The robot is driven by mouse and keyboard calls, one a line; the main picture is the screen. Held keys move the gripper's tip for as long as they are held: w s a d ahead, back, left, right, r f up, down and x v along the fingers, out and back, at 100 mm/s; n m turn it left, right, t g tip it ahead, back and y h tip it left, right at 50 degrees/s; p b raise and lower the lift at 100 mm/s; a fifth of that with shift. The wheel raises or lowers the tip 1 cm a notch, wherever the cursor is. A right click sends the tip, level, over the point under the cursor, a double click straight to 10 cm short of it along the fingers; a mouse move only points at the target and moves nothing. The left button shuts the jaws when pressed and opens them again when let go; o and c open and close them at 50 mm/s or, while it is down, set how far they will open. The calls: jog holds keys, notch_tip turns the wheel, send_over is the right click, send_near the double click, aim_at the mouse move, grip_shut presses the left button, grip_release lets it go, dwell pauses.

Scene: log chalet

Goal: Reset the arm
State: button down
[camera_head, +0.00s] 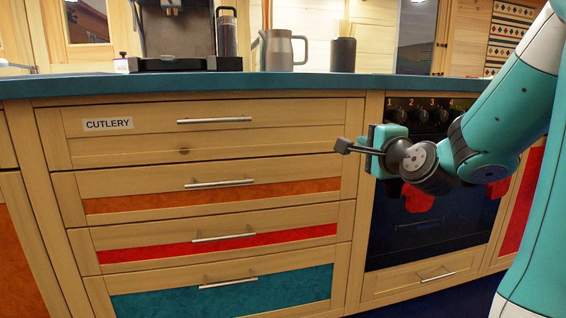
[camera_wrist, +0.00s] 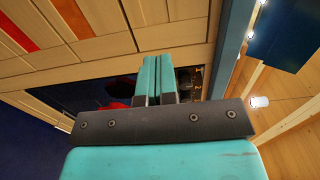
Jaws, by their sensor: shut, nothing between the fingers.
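My arm comes in from the right in the head view, with a teal and white upper part. My gripper (camera_head: 364,150) is in front of the oven, near the right edge of the drawers, a little below the counter's edge. In the wrist view the two teal fingers of my gripper (camera_wrist: 159,78) lie side by side, shut and empty. The gripper appears to touch nothing. Part of the oven is hidden behind the arm.
A drawer unit (camera_head: 215,160) with a "CUTLERY" label and bar handles stands left of the gripper, all drawers shut. The oven (camera_head: 410,235) has red cloth-like items at its front. The blue counter (camera_head: 270,84) bears a coffee machine (camera_head: 175,35), a grey jug (camera_head: 278,50) and a dark canister (camera_head: 343,54).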

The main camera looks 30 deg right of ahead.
jog(key=s+a+f+n+g+y+p, duration=0.1)
jog(key=a+n+g+y+p, duration=0.3)
jog(key=a+n, duration=0.6)
jog(key=s+a+f+n+g+y+p, duration=0.1)
jog(key=s+a+f+n+g+y, duration=0.3)
jog(key=a, duration=0.9)
jog(key=s+a+r+n+g+y+p, duration=0.1)
jog(key=s+a+n+g+p, duration=0.1)
jog(key=s+a+n+g, duration=0.4)
jog(key=s+a+r+n+g+p, duration=0.1)
jog(key=s+a+n+g+p, duration=0.2)
jog(key=s+n, duration=0.6)
notch_tip(320, 180, up, 37)
jog(key=p, duration=3.7)
jog(key=shift+w+r+m, duration=0.2)
jog(key=shift+w+m, duration=0.1)
jog(key=shift+w, duration=0.05)
